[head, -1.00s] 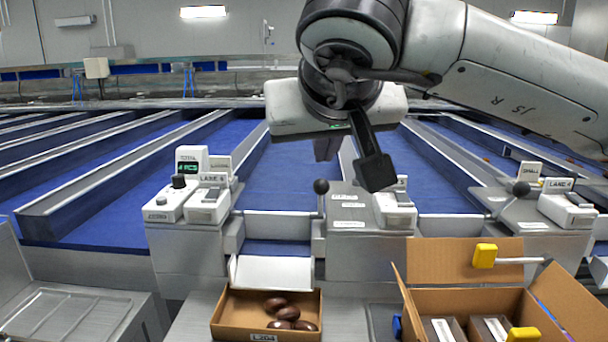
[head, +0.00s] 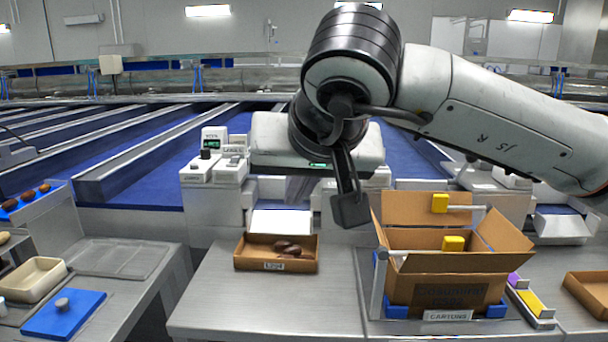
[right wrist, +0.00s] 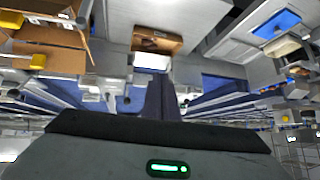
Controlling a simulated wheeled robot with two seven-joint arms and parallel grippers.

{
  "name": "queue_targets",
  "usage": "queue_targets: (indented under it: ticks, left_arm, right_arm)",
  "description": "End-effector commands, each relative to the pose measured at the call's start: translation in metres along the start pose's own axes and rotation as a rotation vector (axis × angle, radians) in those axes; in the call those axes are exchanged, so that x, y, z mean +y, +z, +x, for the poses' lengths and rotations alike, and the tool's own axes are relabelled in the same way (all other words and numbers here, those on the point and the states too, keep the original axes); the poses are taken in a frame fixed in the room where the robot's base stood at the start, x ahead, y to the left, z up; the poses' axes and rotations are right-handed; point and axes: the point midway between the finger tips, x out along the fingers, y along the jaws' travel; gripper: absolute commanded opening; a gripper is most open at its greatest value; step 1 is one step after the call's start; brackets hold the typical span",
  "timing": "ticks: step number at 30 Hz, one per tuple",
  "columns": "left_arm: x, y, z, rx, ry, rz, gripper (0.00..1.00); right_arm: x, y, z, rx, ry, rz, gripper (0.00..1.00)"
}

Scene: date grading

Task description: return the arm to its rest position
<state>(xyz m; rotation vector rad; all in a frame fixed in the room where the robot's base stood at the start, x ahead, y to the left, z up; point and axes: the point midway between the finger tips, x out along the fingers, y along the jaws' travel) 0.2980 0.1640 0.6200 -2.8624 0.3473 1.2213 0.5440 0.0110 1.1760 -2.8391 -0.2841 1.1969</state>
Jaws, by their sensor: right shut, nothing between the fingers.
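My right arm (head: 500,115) comes in from the right of the head view, raised above the bench. Its gripper (head: 300,189) hangs in front of the lanes, above and behind the small carton of dates; the fingers are partly hidden by the white gripper body. In the right wrist view the dark fingers (right wrist: 161,99) are together with nothing between them, and the picture is upside down. My left gripper is not in view.
A small carton (head: 250,264) with brown dates stands on the steel bench (head: 240,315). A large open carton (head: 390,285) with yellow-ended parts stands to its right. Left are a cream tray (head: 55,290) and a blue lid (head: 65,316). The bench front is clear.

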Motion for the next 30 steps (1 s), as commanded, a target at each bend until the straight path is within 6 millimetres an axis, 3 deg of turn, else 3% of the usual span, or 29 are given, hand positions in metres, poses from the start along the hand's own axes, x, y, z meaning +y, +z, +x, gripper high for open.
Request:
queue_targets:
  ticks: [5, 9, 13, 16, 19, 22, 25, 28, 29, 30]
  left_arm:
    - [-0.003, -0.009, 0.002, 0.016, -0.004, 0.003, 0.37]
    - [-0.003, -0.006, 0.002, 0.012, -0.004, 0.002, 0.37]
    - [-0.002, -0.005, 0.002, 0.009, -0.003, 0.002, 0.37]
    - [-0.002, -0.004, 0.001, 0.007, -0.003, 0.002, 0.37]
    - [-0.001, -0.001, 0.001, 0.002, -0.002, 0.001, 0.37]
    - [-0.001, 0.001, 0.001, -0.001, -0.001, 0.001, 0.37]
    - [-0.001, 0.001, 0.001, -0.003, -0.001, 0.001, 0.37]
    - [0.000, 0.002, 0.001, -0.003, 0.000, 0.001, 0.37]
    - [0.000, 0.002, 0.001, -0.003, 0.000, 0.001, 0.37]
    - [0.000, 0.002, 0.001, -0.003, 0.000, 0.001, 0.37]
  right_arm:
    - [-0.035, 0.047, 0.020, -0.165, -0.162, 0.120, 0.00]
    - [-0.072, 0.096, 0.028, -0.367, -0.331, 0.290, 0.00]
    - [-0.120, 0.146, 0.016, -0.662, -0.532, 0.561, 0.00]
    - [-0.151, 0.169, -0.007, -0.941, -0.677, 0.840, 0.00]
    - [-0.168, 0.171, -0.031, -1.228, -0.785, 1.141, 0.00]
    - [-0.169, 0.157, -0.046, -1.522, -0.856, 1.461, 0.00]
    - [-0.152, 0.135, -0.044, -1.819, -0.890, 1.795, 0.00]
    - [-0.121, 0.116, -0.024, -2.115, -0.887, 2.142, 0.00]
    - [-0.108, 0.112, -0.014, 2.033, 0.812, -2.073, 0.00]
    - [-0.091, 0.109, 0.001, 1.916, 0.713, -1.972, 0.00]
